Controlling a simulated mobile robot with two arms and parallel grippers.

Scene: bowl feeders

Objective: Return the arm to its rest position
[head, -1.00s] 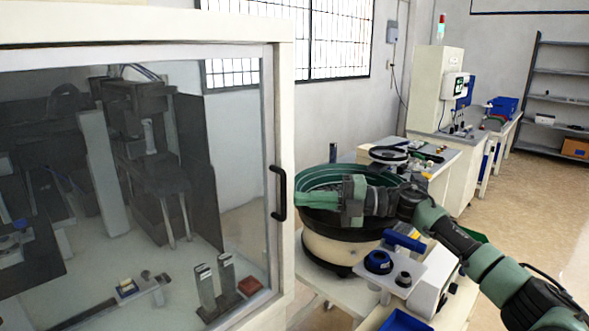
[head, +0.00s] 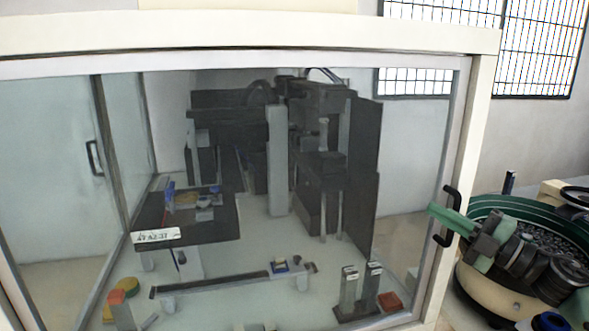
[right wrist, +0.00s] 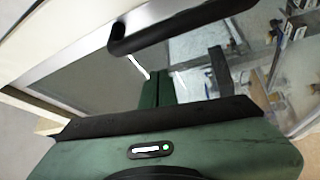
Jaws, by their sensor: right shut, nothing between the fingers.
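My right arm comes in from the right edge of the head view. Its green right gripper (head: 432,208) points left, shut and empty. It overlaps the black door handle (head: 449,217) of the glazed cabinet; I cannot tell there whether they touch. In the right wrist view the slim green fingers (right wrist: 160,88) lie side by side, with the handle (right wrist: 165,28) crossing above them in the picture. My left arm and left gripper are out of view.
The glazed cabinet (head: 240,40) fills most of the head view, its door looking closed. Machinery (head: 320,165) stands inside. A bowl feeder with a green rim (head: 490,202) stands at the right, under and behind my right arm. A barred window (head: 480,50) is behind.

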